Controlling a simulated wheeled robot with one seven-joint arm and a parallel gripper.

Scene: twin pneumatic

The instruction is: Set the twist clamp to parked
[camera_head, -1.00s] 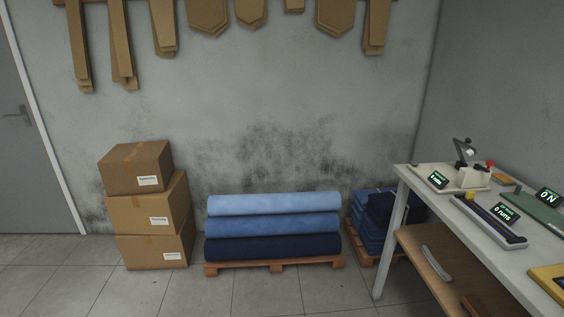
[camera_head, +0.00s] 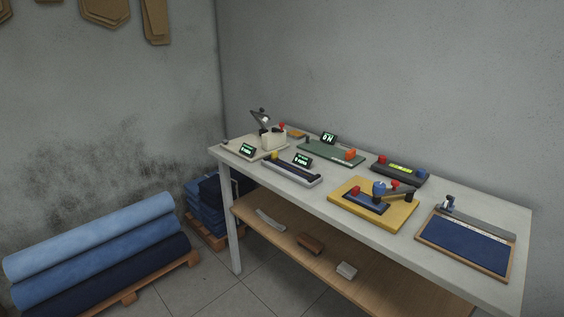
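Several small devices stand on a white table, and none carries a label I can read as twist clamp. The likeliest is a yellow board (camera_head: 405,217) with a dark blue pad, a blue upright post (camera_head: 379,188) and a brownish arm (camera_head: 400,196) reaching right from the post. A red knob (camera_head: 394,183) and a red ball (camera_head: 354,187) also show on it. The setting of the arm is too small to tell. My gripper is not in view.
The white table (camera_head: 470,270) also holds a cream press (camera_head: 272,139), a grey-black device (camera_head: 292,172), a green device (camera_head: 330,153), a dark device with a lit display (camera_head: 400,172) and a framed blue mat (camera_head: 465,245). Blue fabric rolls (camera_head: 95,240) lie left. Floor shows in front.

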